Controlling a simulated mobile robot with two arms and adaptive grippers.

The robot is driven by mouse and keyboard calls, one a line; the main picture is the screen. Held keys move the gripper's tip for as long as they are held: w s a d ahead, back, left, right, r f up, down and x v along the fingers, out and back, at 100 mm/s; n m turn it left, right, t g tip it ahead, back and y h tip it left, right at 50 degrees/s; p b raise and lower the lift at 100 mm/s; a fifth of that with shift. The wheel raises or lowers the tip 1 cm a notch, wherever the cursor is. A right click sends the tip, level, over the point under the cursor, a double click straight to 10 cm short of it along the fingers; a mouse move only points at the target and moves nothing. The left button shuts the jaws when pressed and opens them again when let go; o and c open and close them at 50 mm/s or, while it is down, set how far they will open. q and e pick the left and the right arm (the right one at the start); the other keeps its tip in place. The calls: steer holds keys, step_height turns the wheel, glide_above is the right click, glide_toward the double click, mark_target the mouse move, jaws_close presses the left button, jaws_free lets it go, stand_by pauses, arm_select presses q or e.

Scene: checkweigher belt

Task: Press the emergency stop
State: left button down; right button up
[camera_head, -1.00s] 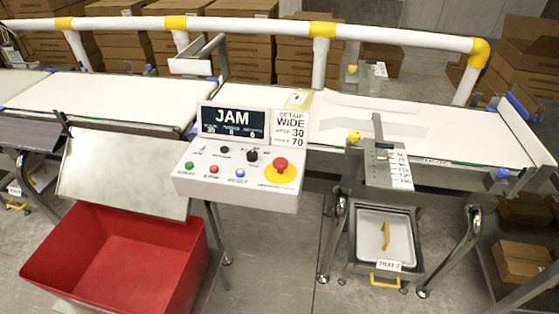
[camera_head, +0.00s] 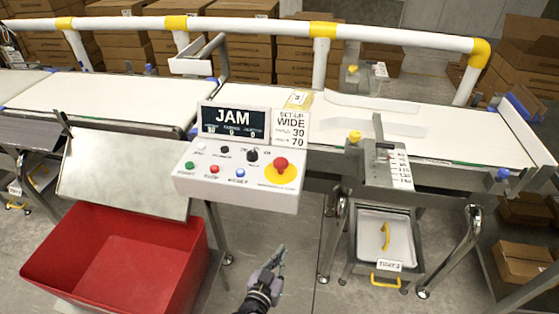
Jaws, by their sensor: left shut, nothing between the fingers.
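The emergency stop (camera_head: 281,165) is a red mushroom button on a yellow round plate, at the right end of the white control panel (camera_head: 215,190). It shows in the head view near the middle, with nothing covering it. My left gripper (camera_head: 277,256) is dark and shut, with nothing in it. It is low in the picture, in front of the panel and below the button, clearly apart from both. My right gripper is not in view.
The panel also has green, red and blue buttons and black knobs. A display (camera_head: 234,122) above it reads JAM. A red bin (camera_head: 120,255) stands at the left, and a tray (camera_head: 383,237) at the right. A conveyor belt (camera_head: 110,93) runs behind, with a white guard rail (camera_head: 260,28).

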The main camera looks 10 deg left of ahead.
arm_select(q)
steer(key=w+r+t, duration=0.1)
steer(key=r, duration=0.3)
steer(key=w+r+n+t+y, duration=0.1)
steer(key=r, duration=0.4)
steer(key=w+r+t, duration=0.1)
steer(key=r, duration=0.4)
steer(key=shift+w+a+t, duration=0.3)
steer(key=shift+a, duration=0.05)
step_height(320, 180, up, 12)
steer(key=a+n+t+y, duration=0.2)
steer(key=shift+a+f+n+y, duration=0.2)
steer(key=shift+f+n+y, duration=0.1)
steer(key=shift+y, duration=0.1)
steer(key=shift+w, duration=0.1)
step_height(320, 180, up, 3)
steer(key=p, duration=0.1)
glide_above(281, 167)
steer(key=s, duration=0.1)
steer(key=f, duration=0.1)
steer(key=f+b, duration=0.1)
steer(key=f, duration=0.1)
steer(key=shift+w+a, duration=0.2)
steer(key=shift+w, duration=0.1)
steer(key=shift+s+f+b, duration=0.15)
steer(key=shift+f+b, duration=0.25)
steer(key=shift+f, duration=0.3)
